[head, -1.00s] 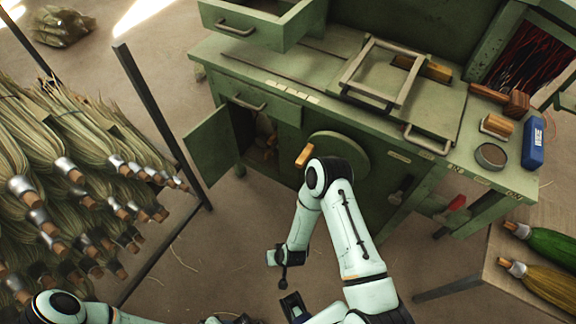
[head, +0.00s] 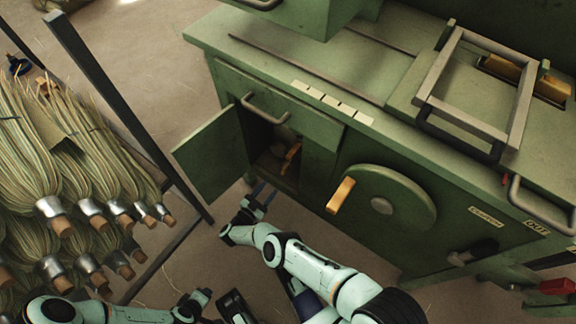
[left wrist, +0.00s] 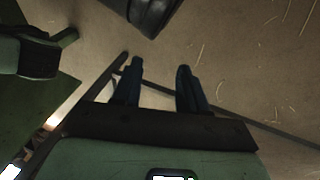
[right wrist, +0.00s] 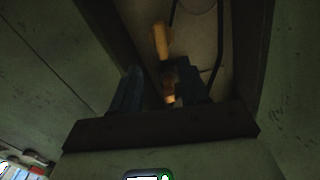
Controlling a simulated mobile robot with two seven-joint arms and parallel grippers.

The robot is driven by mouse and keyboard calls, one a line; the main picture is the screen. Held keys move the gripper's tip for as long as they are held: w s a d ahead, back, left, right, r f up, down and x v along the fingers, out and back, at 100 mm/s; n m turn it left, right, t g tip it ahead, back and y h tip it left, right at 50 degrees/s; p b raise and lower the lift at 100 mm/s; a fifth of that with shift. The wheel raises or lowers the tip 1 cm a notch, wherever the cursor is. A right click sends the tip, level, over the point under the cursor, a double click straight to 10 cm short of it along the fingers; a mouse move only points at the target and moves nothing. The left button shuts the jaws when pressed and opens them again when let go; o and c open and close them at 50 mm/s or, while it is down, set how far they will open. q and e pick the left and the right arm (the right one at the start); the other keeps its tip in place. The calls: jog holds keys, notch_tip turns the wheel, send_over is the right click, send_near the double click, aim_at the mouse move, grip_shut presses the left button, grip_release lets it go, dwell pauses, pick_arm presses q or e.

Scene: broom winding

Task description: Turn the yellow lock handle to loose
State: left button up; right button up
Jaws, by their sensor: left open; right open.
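The yellow lock handle (head: 291,154) shows inside the open cabinet under the green bench. My right gripper (head: 262,194) is in front of the cabinet opening, low and a little left of the handle, and apart from it. In the right wrist view, an orange-yellow handle piece (right wrist: 161,40) lies beyond my open fingers (right wrist: 157,80), with a second orange piece (right wrist: 169,84) between them in line of sight. That view is dark, and I cannot tell how the pieces join. My left gripper (left wrist: 160,75) is open and empty above the floor.
The cabinet door (head: 215,152) stands open to the left. A green wheel with an orange knob (head: 341,195) is right of the opening. A dark rack post (head: 125,115) and several straw bundles (head: 30,150) stand at left. Bare floor lies between rack and bench.

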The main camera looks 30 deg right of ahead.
aim_at(282, 172)
jog(key=b+x, duration=0.1)
jog(key=x, duration=1.1)
jog(key=shift+w+a+r, duration=0.1)
jog(key=shift+w+d, duration=0.2)
jog(key=shift+d, duration=0.3)
pick_arm(q)
jog(key=shift+s+a+f+g, duration=0.2)
jog(key=shift+s+f+g, duration=0.2)
jog(key=shift+s+f, duration=0.7)
pick_arm(e)
jog(key=c, duration=0.7)
